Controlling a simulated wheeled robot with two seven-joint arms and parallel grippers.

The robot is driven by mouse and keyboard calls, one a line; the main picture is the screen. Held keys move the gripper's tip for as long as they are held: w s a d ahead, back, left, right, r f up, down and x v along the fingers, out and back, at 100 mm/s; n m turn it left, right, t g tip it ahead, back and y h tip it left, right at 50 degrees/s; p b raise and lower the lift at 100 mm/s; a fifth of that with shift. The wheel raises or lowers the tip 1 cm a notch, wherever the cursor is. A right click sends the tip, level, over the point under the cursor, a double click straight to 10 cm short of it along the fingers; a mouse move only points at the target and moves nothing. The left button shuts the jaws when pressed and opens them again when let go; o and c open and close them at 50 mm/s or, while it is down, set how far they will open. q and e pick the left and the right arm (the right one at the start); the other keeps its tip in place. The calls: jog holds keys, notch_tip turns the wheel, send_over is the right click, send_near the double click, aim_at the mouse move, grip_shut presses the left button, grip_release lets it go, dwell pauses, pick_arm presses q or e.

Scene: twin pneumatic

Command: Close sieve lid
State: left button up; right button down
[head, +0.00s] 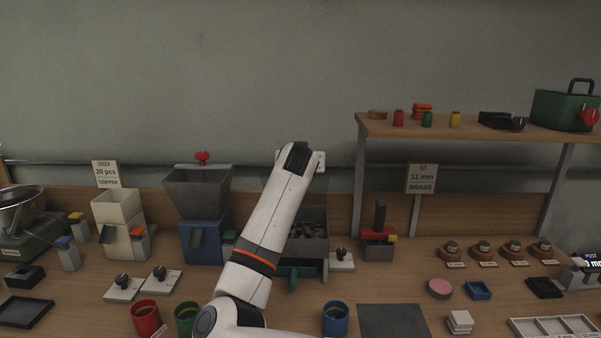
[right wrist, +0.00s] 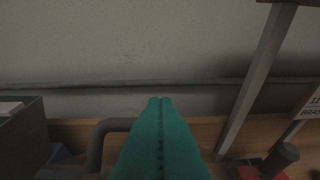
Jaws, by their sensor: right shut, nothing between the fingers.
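A grey box (head: 315,222), which looks like the sieve, stands at the back of the bench, partly hidden behind my right arm. Its top looks open, with dark lumps inside, and a green tray (head: 292,280) sits at its lower front. I cannot clearly make out the lid; my arm covers much of that area. My right gripper (right wrist: 161,101) shows teal fingers shut together and empty, in front of the back wall in the right wrist view. Its fingers are hidden in the head view. A dark bent bar (right wrist: 97,142) shows left of the fingers. My left gripper is not in view.
A blue machine with a grey hopper (head: 197,190) stands left of the box. A red-and-grey press (head: 378,245) stands to its right, near the shelf post (head: 359,190). Red (head: 146,318), green (head: 187,317) and blue (head: 336,318) cups stand in front.

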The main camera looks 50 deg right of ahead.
pick_arm(q)
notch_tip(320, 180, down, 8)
jog(key=b, duration=0.7)
pick_arm(e)
jog(key=s+a+f+t+h+b, duration=0.1)
jog(key=a+f+b, duration=0.1)
jog(key=f, duration=0.1)
jog(key=s+a+f+t+h+b, duration=0.1)
jog(key=s+a+f+h+b, duration=0.1)
jog(key=f, duration=0.2)
jog(key=s+a+f+t+h+b, duration=0.2)
jog(key=f+b, duration=0.1)
jog(key=f, duration=0.1)
jog(key=shift+a, duration=0.4)
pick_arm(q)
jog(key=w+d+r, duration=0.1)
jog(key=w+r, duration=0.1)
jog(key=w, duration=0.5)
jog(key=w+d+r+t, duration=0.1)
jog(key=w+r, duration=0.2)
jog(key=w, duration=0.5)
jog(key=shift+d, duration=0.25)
pick_arm(e)
jog(key=f, duration=0.2)
jog(key=shift+s+a+f, duration=0.35)
